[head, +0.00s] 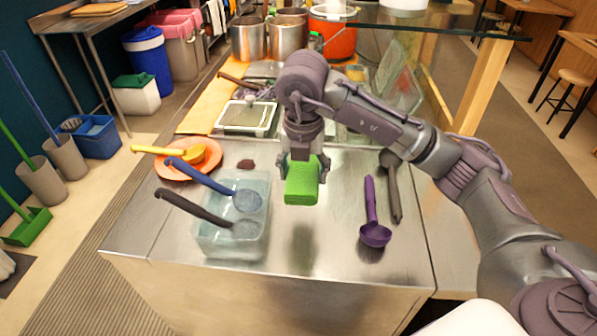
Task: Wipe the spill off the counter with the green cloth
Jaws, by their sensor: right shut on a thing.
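My right gripper (300,165) is shut on the green cloth (301,187). It holds the cloth above the steel counter (330,255), and a dark shadow lies on the counter below it. The cloth looks like a folded, bright green block. A small dark reddish-brown spill (246,164) lies on the counter to the left of the gripper, between the orange plate and the cloth. My left gripper does not show in the head view.
A clear water container (215,243) with a blue and a black ladle stands front left. An orange plate (165,171) bears a yellow ladle. A purple ladle (371,205) and a dark utensil (392,190) lie to the right. A scale (247,117) is behind. The front middle counter is clear.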

